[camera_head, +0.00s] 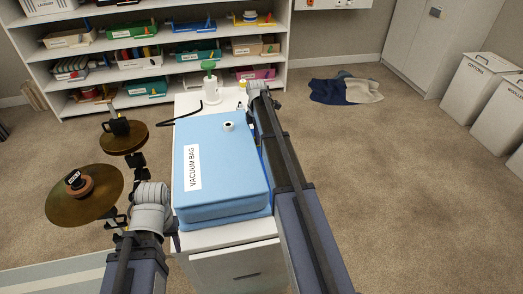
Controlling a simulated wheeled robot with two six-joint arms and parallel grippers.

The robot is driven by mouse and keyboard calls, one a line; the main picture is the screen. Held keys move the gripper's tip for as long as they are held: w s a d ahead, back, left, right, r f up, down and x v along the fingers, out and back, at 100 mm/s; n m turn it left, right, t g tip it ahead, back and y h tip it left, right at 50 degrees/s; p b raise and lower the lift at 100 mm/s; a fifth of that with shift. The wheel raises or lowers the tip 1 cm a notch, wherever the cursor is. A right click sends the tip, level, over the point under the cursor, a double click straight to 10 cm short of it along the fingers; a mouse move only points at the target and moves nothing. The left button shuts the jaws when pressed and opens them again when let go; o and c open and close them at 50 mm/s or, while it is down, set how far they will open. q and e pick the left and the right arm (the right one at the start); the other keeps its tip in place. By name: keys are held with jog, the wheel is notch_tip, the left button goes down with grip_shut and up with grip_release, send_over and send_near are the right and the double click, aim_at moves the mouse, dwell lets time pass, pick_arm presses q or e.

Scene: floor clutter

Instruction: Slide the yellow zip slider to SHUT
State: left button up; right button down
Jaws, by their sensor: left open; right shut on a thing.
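The pale blue vacuum bag (222,165), with a white label and a round white valve (228,126), lies on a white cabinet. My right arm runs along its right side and covers much of that edge. My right gripper (243,102) is at the bag's far right corner, shut on what seems to be the zip slider. A small yellow piece (242,84) shows beside it; the grip itself is mostly hidden. No SHUT mark is readable. My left gripper (138,168) is open, left of the bag and apart from it; its fingers are hard to make out.
A white pump with a green top (210,82) stands behind the bag, with a black hose at its left. Two round brown discs (62,208) are at the left. Shelves with bins stand behind.

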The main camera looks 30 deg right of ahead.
jog(key=shift+w+d, duration=0.25)
jog(key=shift+w, duration=0.75)
jog(key=shift+w+d, duration=0.25)
jog(key=shift+w, duration=0.75)
jog(key=c, duration=0.8)
grip_release()
notch_tip(320, 180, up, 8)
jog(key=p, duration=0.8)
